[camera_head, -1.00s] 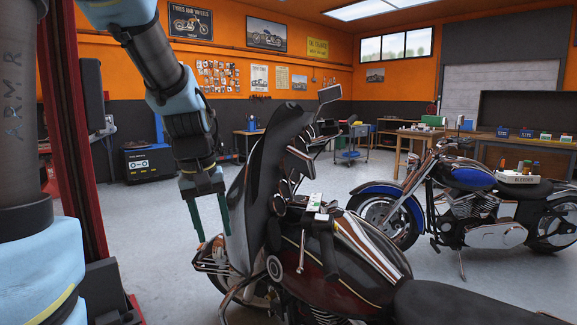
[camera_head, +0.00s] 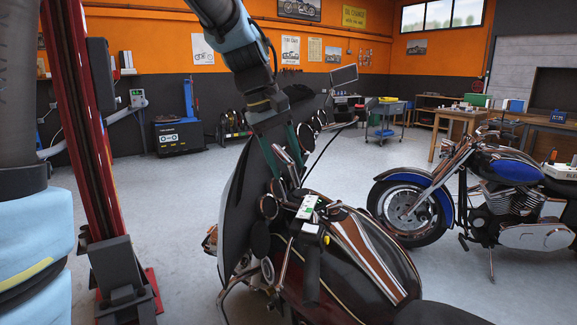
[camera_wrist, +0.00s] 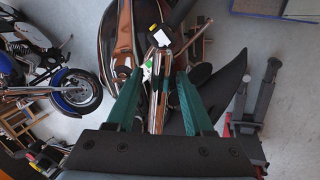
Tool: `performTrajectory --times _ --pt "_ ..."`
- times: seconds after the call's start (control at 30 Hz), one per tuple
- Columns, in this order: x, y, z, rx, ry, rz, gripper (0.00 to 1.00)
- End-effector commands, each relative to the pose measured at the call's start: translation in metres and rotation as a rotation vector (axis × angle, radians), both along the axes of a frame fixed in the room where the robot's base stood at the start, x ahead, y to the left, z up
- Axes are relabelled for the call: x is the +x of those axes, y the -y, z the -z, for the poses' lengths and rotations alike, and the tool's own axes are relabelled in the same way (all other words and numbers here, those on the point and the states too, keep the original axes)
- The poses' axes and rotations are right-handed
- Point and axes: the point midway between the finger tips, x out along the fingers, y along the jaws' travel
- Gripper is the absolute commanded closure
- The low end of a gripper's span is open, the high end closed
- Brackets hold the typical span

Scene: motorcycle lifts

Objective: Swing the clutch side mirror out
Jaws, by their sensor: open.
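The motorcycle (camera_head: 345,265) stands in front of me, its dark windscreen (camera_head: 240,205) at the left and its tank toward the right. My gripper (camera_head: 288,165) is open over its handlebar area, fingers pointing down. In the wrist view, a long chrome part (camera_wrist: 158,105) lies between the two green fingers, with visible space beside it. It may be the folded clutch side mirror, but I cannot tell for sure. The near black handlebar grip (camera_head: 312,265) is to the right of my gripper.
A second motorcycle with a blue tank (camera_head: 508,167) stands at the right. A red lift post (camera_head: 85,130) rises at the left. A blue-grey cart (camera_head: 385,120) and a workbench stand behind. Grey floor is open between the motorcycles and the back wall.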

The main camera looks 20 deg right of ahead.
Motion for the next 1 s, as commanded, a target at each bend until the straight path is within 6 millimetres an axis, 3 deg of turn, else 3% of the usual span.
performTrajectory --times 0.2,0.53,1.0 --pt "0.000 0.006 0.018 0.001 -0.001 -0.001 0.47" --pt "0.000 0.007 0.022 0.000 0.000 -0.001 0.49" --pt "0.000 0.007 0.021 0.000 0.001 -0.001 1.00"
